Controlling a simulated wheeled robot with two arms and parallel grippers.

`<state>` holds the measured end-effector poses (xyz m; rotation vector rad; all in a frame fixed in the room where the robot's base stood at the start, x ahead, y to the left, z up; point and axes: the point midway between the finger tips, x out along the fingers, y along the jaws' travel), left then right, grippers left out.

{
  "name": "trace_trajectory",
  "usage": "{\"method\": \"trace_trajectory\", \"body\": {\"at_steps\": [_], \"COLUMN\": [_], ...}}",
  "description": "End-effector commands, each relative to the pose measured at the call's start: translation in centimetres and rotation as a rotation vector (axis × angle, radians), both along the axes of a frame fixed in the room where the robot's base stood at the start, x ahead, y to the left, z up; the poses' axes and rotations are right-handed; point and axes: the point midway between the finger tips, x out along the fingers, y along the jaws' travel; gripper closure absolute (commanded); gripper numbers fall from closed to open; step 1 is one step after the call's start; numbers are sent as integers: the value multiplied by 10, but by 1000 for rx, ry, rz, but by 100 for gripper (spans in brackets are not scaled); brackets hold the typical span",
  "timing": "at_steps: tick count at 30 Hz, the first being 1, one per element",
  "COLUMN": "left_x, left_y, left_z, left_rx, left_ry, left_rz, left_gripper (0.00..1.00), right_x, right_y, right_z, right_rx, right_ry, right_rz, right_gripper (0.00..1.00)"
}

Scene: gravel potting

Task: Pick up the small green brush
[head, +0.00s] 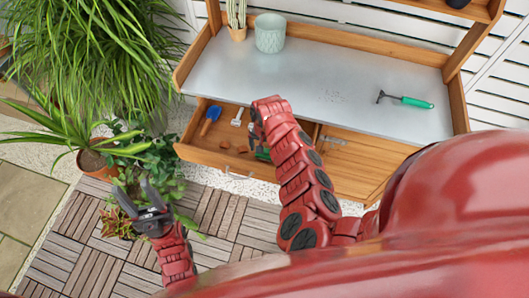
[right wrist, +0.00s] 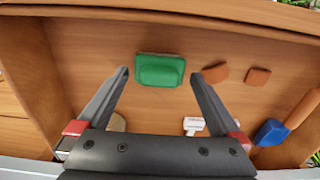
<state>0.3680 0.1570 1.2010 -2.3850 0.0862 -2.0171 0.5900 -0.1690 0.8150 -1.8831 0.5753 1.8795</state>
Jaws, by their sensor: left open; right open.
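The small green brush (right wrist: 160,70) lies in the open wooden drawer, its green block facing the right wrist camera. In the head view a bit of green (head: 263,154) shows beside my right arm, which hides most of it. My right gripper (right wrist: 160,76) is open over the drawer, with one fingertip on each side of the brush in the picture. A gap shows on both sides, and I cannot tell its height above the brush. My left gripper (head: 134,189) is open and empty above the deck tiles, left of the bench.
The drawer (head: 215,160) also holds a blue trowel (head: 211,115), a white tool (head: 237,117) and terracotta shards (right wrist: 215,73). The metal benchtop (head: 340,75) bears a pale green pot (head: 270,33), a cactus (head: 237,20) and a green-handled rake (head: 410,101).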

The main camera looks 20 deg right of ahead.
Motion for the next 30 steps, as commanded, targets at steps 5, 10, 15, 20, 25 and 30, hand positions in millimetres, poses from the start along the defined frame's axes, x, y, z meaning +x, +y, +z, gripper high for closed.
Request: {"method": "trace_trajectory", "body": {"at_steps": [5,10,15,20,25,30], "left_x": [0,0,0,0,0,0], "left_y": [0,0,0,0,0,0], "left_z": [0,-1,0,0,0,0], "left_rx": [0,0,0,0,0,0], "left_ry": [0,0,0,0,0,0], "left_rz": [0,0,0,0,0,0], "left_gripper": [50,50,50,50,50,50], "right_x": [-2,-2,-2,-2,-1,-1], "right_y": [0,0,0,0,0,0], "right_z": [-12,-13,-13,-13,-13,-13], "right_rx": [-2,-2,-2,-2,-2,-2], "right_ry": [6,4,4,4,3,3], "right_rz": [1,3,2,2,2,1], "right_gripper": [0,0,14,43,72,72]}}
